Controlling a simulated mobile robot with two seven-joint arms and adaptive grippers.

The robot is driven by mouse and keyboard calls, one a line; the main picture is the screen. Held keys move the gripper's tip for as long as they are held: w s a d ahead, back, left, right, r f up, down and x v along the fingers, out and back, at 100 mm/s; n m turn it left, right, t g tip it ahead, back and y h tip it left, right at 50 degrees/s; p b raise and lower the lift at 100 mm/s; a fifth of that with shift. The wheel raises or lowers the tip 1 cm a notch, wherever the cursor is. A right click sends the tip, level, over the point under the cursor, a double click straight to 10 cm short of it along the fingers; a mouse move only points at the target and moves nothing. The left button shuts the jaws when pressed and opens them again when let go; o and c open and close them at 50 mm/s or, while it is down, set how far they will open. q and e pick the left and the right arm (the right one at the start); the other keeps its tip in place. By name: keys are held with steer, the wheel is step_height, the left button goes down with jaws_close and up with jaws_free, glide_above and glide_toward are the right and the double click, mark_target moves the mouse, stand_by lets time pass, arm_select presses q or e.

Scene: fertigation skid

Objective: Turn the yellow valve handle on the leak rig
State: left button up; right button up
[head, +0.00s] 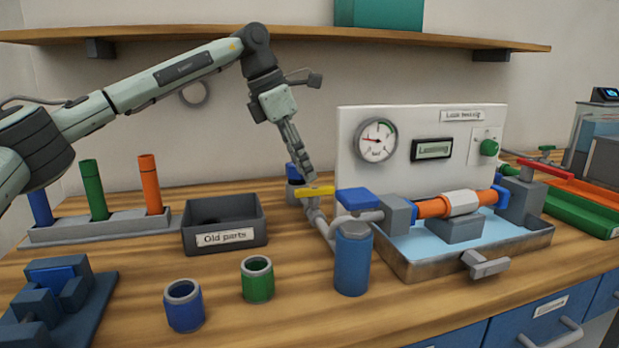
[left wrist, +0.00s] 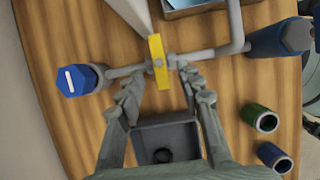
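The yellow valve handle (head: 318,191) sits on a grey pipe left of the leak rig's white panel (head: 350,150). In the left wrist view the yellow handle (left wrist: 158,61) lies crosswise to the grey pipe (left wrist: 205,55). My left gripper (head: 309,196) reaches down to the handle from above. In the left wrist view its two fingers (left wrist: 160,84) are spread apart, with the handle just beyond and between the tips. I cannot tell whether either finger touches it. My right gripper is not in view.
A blue cylinder (head: 352,262) stands right of the handle, and a blue-capped one (left wrist: 80,80) left of it. The "Old parts" bin (head: 224,241) is nearby. Blue (head: 184,308) and green (head: 257,281) sleeves stand in front. A shelf (head: 400,38) runs above.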

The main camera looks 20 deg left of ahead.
mark_target(313, 188)
arm_select(q)
steer(key=shift+x, duration=1.9)
jaws_close()
